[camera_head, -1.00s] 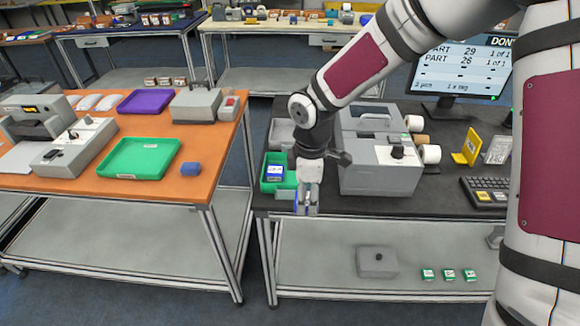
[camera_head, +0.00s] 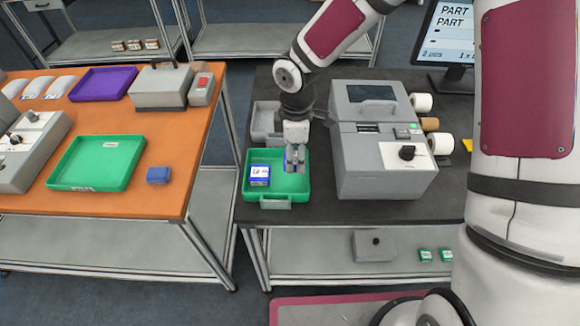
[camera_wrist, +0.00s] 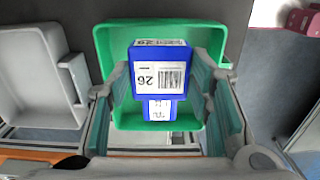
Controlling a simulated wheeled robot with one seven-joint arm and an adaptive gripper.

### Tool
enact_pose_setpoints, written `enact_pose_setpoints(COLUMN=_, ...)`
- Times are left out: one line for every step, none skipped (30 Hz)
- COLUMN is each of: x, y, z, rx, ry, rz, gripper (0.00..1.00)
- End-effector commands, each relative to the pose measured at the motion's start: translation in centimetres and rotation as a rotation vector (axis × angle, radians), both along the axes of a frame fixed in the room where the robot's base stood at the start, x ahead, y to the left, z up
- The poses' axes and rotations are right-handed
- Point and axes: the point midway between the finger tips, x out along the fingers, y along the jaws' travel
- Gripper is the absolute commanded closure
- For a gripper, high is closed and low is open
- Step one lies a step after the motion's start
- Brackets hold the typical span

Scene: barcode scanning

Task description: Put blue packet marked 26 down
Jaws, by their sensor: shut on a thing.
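A blue packet marked 26 (camera_wrist: 160,78) is between the fingers of my gripper (camera_wrist: 162,84), its white barcode label facing the wrist camera. In the head view my gripper (camera_head: 295,160) is over the right part of the green tray (camera_head: 283,186) on the dark table; the held packet is mostly hidden there. Another blue packet with a white label (camera_head: 260,175) lies in the tray's left part. It also shows, partly covered, below the held packet in the wrist view (camera_wrist: 158,110). I cannot tell whether the held packet touches the tray floor.
A grey tray (camera_head: 266,119) stands behind the green tray. A grey machine (camera_head: 380,150) with rolls stands close on the right. The orange table (camera_head: 130,205) at left carries a green tray (camera_head: 98,162), a purple tray (camera_head: 104,84) and a blue block (camera_head: 158,175).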

Motion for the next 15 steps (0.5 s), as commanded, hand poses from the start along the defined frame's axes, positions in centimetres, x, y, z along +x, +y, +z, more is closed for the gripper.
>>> enact_pose_setpoints(x=-0.1, y=0.1, z=-0.8, rx=0.0, ry=0.003, rz=0.001, gripper=0.87)
enact_pose_setpoints(x=-0.1, y=0.0, z=-1.2, rx=0.0, ry=0.002, rz=0.001, gripper=0.87)
enact_pose_setpoints(x=-0.1, y=0.0, z=-1.6, rx=0.0, ry=0.001, rz=0.0, gripper=0.87)
enact_pose_setpoints(x=0.0, y=0.0, z=-1.8, rx=0.0, ry=0.001, rz=0.0, gripper=0.87)
enact_pose_setpoints(x=0.0, y=0.1, z=-1.9, rx=0.0, ry=0.0, rz=0.0, gripper=0.87)
enact_pose_setpoints(x=0.0, y=0.1, z=-2.2, rx=0.0, ry=0.0, rz=0.0, gripper=0.87)
enact_pose_setpoints(x=0.0, y=0.1, z=-2.4, rx=0.0, ry=0.0, rz=0.0, gripper=0.87)
enact_pose_setpoints(x=0.0, y=0.1, z=-2.6, rx=0.0, ry=0.0, rz=0.0, gripper=0.87)
enact_pose_setpoints(x=0.0, y=0.1, z=-3.0, rx=0.001, ry=0.001, rz=0.0, gripper=0.87)
enact_pose_setpoints(x=-0.1, y=0.0, z=-3.3, rx=0.0, ry=0.001, rz=0.0, gripper=0.87)
enact_pose_setpoints(x=-0.1, y=0.0, z=-3.7, rx=0.0, ry=0.002, rz=0.0, gripper=0.87)
enact_pose_setpoints(x=-0.1, y=0.0, z=-4.3, rx=0.0, ry=0.002, rz=0.0, gripper=0.87)
enact_pose_setpoints(x=-0.1, y=0.1, z=-4.7, rx=0.001, ry=0.001, rz=0.0, gripper=0.87)
enact_pose_setpoints(x=-0.1, y=0.1, z=-5.1, rx=0.0, ry=0.002, rz=0.0, gripper=0.87)
enact_pose_setpoints(x=-0.1, y=0.0, z=-5.6, rx=-0.001, ry=0.001, rz=0.001, gripper=0.87)
